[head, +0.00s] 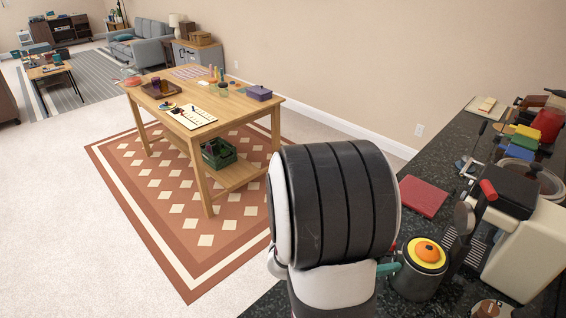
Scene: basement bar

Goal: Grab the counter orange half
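No thing shows clearly as an orange half on the counter. A round orange piece (428,250) with a dark spot at its middle sits on a yellow disc on top of a dark grey pot (416,281). I cannot tell whether it is the orange half or part of a lid. The pot stands on the dark speckled counter (388,304), just right of my arm. My arm's thick black and white link fills the lower middle of the view and hides part of the counter. My gripper's fingers do not show.
A red board (423,196) lies flat on the counter beyond the pot. A white and black appliance (524,250) stands at right, with a spoon (463,222) beside it. Red, yellow and blue items crowd the counter's far right. A wooden table (258,112) stands on a patterned rug at left.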

